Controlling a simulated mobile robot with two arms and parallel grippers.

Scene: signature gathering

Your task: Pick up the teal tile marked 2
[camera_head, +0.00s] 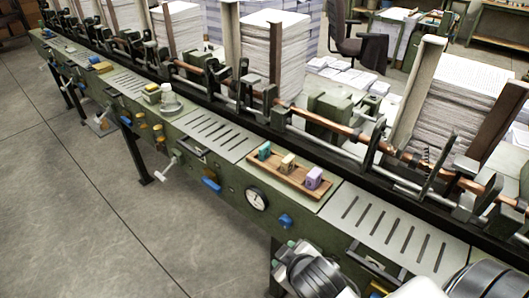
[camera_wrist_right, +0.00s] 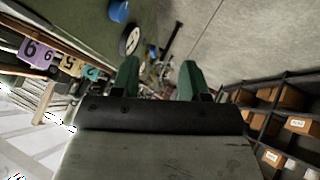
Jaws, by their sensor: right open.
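The teal tile (camera_head: 264,150) stands at the left end of a wooden tray (camera_head: 284,177) on the green machine, beside a cream-yellow tile (camera_head: 288,162) and a purple tile (camera_head: 314,178). In the right wrist view the teal tile (camera_wrist_right: 93,73) is small at the left, past the yellow and purple tiles; its mark is hard to read. My right gripper (camera_wrist_right: 158,78) is open and empty, its green fingers apart and pointing away from the tiles. In the head view it is at the bottom, in front of and below the tray. My left gripper is out of view.
A round dial (camera_head: 257,199) and blue knobs (camera_head: 286,221) are on the machine's front. A copper-coloured rail (camera_head: 335,127) and paper stacks (camera_head: 275,55) stand behind the tray. Slotted plates lie either side. The grey floor in front is open.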

